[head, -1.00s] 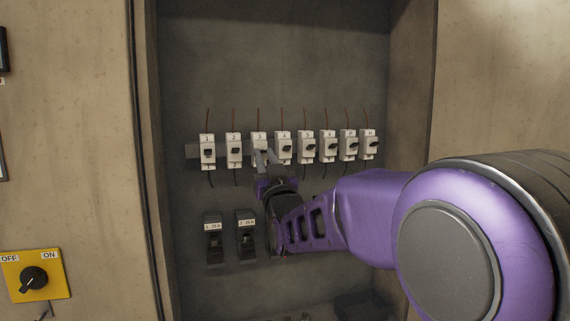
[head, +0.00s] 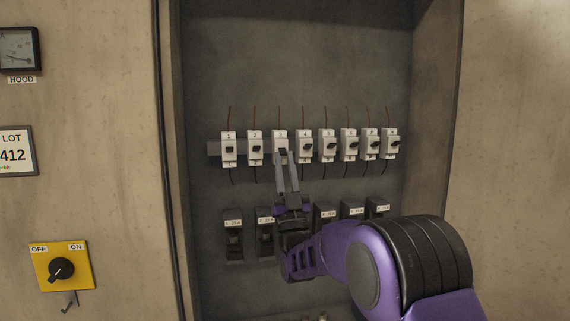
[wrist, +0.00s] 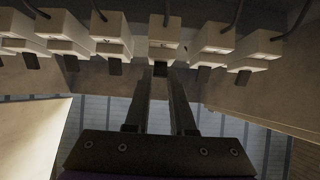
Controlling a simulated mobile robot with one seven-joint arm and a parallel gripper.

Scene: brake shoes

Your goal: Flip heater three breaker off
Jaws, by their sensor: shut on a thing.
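The heater three breaker (head: 280,139) is a white breaker labelled 3, third from the left in the row. My gripper (head: 284,153) reaches up to it from below, and its two long grey fingers are shut on the breaker's small black toggle. In the wrist view the fingertips (wrist: 161,72) meet at the dark toggle under the middle white breaker (wrist: 165,38). The fingertips hide most of the toggle, so I cannot read its position.
Breaker 2 (head: 255,142) and breaker 4 (head: 305,142) stand close on either side. Black fuse holders (head: 234,240) sit below the row, partly behind my arm. A yellow OFF/ON switch (head: 62,266) is on the wall at left. The recess above the breakers is clear.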

